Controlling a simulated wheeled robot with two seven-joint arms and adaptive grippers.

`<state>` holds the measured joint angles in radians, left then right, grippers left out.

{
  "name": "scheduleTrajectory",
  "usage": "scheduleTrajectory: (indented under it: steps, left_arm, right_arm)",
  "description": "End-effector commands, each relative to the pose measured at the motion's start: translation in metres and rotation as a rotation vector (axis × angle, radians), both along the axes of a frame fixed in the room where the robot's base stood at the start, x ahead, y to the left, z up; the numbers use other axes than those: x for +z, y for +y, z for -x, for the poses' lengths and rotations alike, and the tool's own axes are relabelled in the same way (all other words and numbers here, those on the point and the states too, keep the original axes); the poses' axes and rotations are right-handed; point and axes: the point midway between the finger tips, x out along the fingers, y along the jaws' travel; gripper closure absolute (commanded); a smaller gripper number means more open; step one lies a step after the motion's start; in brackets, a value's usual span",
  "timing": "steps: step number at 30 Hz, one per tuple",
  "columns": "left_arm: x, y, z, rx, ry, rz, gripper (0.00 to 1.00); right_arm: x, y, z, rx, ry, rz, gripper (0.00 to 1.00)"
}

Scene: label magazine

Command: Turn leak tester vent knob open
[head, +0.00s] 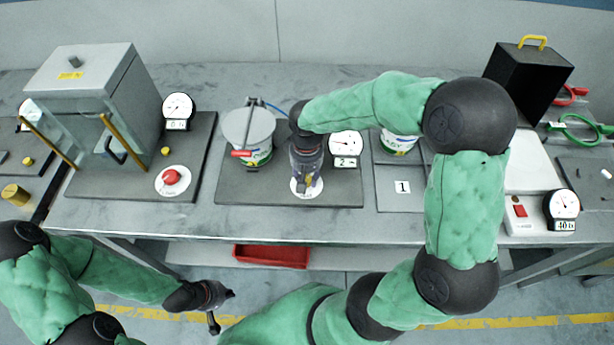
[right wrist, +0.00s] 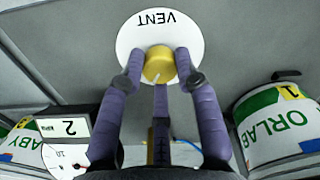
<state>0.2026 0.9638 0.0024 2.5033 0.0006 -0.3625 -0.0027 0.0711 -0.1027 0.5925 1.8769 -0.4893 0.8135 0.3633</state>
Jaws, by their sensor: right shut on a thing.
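The vent knob (right wrist: 158,66) is a round yellow knob on a white disc (right wrist: 133,38) marked VENT, seen in the right wrist view. In the head view the knob is hidden under my right gripper (head: 304,182), and part of the white disc (head: 296,187) shows. My right gripper (right wrist: 160,75) points down with its purple fingers closed around the knob's sides. The leak tester (head: 235,190) is a dark plate with a gauge (head: 346,145) reading about 2. My left gripper (head: 214,298) hangs low in front of the bench, away from the tester; its fingers are unclear.
A lidded tub (head: 248,130) with a red-tipped clamp stands left of my right gripper. A grey press box (head: 85,90) with a red knob (head: 171,176) is further left. A plate marked 1 (head: 402,187) lies to the right. A red tray (head: 272,256) sits below.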

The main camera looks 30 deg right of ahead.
Motion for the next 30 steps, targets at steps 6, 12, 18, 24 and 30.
scheduleTrajectory:
  steps: [6, 12, 18, 24, 30]
  left_arm:
    - [-0.0036, 0.0, -0.0001, 0.0, 0.0, 0.0, 1.0]
    - [-0.0047, 0.0, 0.0, 0.0, 0.0, 0.0, 1.0]
    - [-0.0049, 0.0, 0.0, 0.0, 0.0, 0.0, 1.0]
    - [-0.0048, 0.0, 0.0, 0.0, 0.0, 0.0, 1.0]
    - [-0.0048, 0.0, 0.0001, 0.0, 0.0, 0.0, 1.0]
  right_arm:
    - [-0.0007, 0.0006, -0.0018, -0.111, -0.006, -0.002, 1.0]
    - [-0.0001, 0.0002, -0.0022, -0.165, -0.007, -0.002, 1.0]
    - [0.0003, -0.0001, -0.0026, -0.183, -0.008, -0.001, 1.0]
    - [0.0007, -0.0004, -0.003, -0.183, -0.009, -0.001, 1.0]
    - [0.001, -0.0006, -0.0031, -0.183, -0.01, -0.001, 0.44]
